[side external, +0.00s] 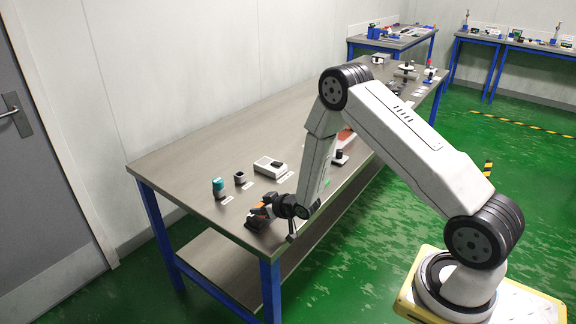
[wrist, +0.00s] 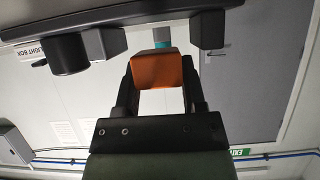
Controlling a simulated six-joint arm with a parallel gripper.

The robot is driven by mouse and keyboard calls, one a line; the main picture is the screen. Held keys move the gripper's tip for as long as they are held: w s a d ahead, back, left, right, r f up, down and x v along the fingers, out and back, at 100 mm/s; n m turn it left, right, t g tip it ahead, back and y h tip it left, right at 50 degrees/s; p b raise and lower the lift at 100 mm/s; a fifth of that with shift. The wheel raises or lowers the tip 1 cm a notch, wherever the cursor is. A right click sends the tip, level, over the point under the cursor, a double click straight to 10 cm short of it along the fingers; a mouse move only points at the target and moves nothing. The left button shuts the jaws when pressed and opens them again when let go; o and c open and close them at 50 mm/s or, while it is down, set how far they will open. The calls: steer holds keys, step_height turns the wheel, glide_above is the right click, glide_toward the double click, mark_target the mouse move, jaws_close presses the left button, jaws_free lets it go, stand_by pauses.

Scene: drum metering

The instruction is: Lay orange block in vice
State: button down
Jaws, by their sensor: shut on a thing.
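The orange block (wrist: 156,70) is between the two dark fingers of my gripper (wrist: 160,80) in the wrist view, and the fingers are shut on it. In the side view my gripper (side external: 268,207) is low at the near end of the table, with a little orange showing. The dark vice (side external: 256,223) is at the table edge, partly hidden by my gripper. In the upside-down wrist view, what looks like the vice (wrist: 105,42) has a dark jaw on each side of the block. I cannot tell whether the block touches the vice.
A teal-topped cylinder (side external: 218,187), a small dark cup (side external: 239,178) and a white box (side external: 270,166) stand on the table (side external: 190,150) behind my gripper. More items lie along its far end. Bare tabletop lies behind this row.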

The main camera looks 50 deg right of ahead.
steer(key=shift+s+f, duration=0.1)
steer(key=shift+f, duration=0.2)
steer(key=shift+c, duration=0.9)
jaws_free()
steer(key=shift+r, duration=0.15)
steer(key=shift+r, duration=0.35)
steer(key=shift+s+r, duration=0.1)
steer(key=shift+r, duration=0.15)
steer(key=v, duration=1.1)
steer(key=shift+s+r, duration=0.2)
steer(key=shift+s, duration=0.05)
steer(key=shift+a+r, duration=0.1)
